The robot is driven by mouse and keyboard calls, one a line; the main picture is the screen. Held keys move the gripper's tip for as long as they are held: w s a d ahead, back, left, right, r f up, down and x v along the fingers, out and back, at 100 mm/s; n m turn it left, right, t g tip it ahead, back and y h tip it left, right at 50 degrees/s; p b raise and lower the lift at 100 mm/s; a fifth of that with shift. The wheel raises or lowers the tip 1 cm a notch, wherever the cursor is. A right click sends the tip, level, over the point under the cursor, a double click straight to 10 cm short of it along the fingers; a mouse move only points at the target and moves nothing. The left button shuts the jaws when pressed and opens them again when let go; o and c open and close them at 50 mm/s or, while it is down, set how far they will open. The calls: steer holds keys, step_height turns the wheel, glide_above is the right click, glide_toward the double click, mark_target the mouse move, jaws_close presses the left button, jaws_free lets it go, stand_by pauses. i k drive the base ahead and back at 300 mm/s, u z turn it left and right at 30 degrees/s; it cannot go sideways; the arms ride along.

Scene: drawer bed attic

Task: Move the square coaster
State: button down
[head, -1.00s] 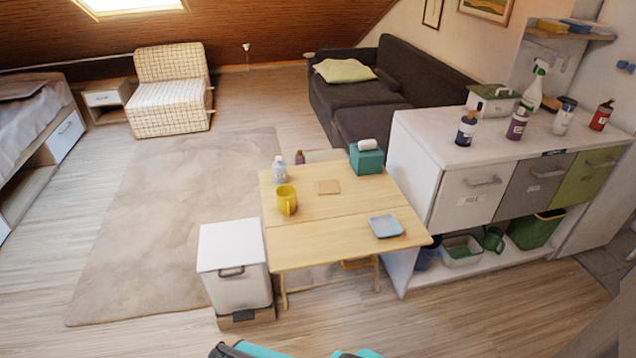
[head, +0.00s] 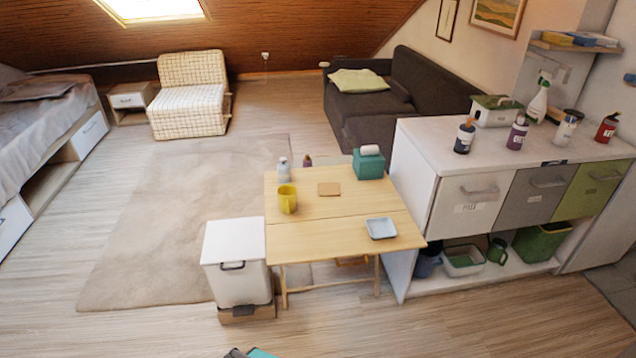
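A square tan coaster (head: 329,189) lies flat on the far half of the light wooden table (head: 300,242). A yellow mug (head: 287,199) stands to its left, apart from it. A small blue-grey square dish (head: 381,228) sits on the near right part of the table. A teal tissue box (head: 369,164) stands at the far right corner. Only a small teal and dark piece of my own body shows at the bottom edge of the head view. My gripper is not in view.
A white bin (head: 236,264) stands against the table's left side. A white counter (head: 420,170) with bottles on top and drawers is close on the right. The wooden floor in front of the table is clear. A beige rug (head: 165,225) lies to the left.

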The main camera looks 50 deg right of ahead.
mark_target(332, 189)
steer(key=z, duration=0.15)
steer(key=i, duration=0.95)
steer(key=u, duration=0.1)
